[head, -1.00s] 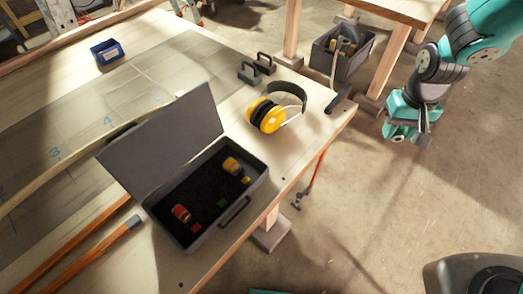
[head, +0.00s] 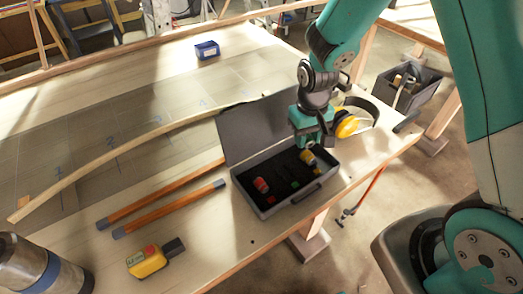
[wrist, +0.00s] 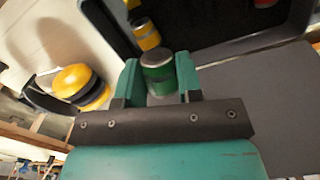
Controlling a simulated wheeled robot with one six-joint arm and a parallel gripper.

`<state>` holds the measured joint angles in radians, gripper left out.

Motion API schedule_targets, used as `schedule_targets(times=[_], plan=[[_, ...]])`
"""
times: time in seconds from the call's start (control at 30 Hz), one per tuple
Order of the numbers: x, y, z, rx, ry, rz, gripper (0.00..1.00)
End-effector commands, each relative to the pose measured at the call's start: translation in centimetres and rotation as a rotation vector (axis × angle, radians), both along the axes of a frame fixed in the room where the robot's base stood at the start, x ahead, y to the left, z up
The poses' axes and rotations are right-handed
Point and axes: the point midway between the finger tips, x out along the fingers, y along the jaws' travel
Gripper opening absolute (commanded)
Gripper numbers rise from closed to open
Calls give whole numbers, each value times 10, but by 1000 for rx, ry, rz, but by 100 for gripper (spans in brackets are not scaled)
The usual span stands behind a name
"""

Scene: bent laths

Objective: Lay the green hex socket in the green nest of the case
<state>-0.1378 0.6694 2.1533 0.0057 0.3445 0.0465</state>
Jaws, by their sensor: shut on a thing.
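My gripper (head: 313,143) is over the back right part of the open grey case (head: 293,199), in front of its raised lid (head: 262,123). In the wrist view it is shut on the green hex socket (wrist: 157,72), a short cylinder with a silver band, gripped from both sides. The socket is not clearly visible in the head view. A green mark (head: 295,184) shows on the dark foam, with no socket beside it. The red socket (head: 261,185) lies in the foam at left. The yellow socket (head: 308,157) lies near my gripper.
Yellow earmuffs (head: 347,124) lie right behind the case. A yellow tape measure (head: 146,262) and two orange-brown bars (head: 165,205) lie to the left. A long bent lath (head: 110,150) spans the bench. The raised lid stands close to my gripper.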

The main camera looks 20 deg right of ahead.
Motion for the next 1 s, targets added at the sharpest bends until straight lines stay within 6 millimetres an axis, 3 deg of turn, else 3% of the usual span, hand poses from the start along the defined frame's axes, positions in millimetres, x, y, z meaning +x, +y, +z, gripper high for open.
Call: schedule_targets(times=[0.03,0.1,0.27,1.0], plan=[[-3,13,7,-5,19,55,9],[-7,28,1,-12,38,122,9],[-13,46,-12,-21,59,213,9],[-13,49,-78,-21,58,222,9]])
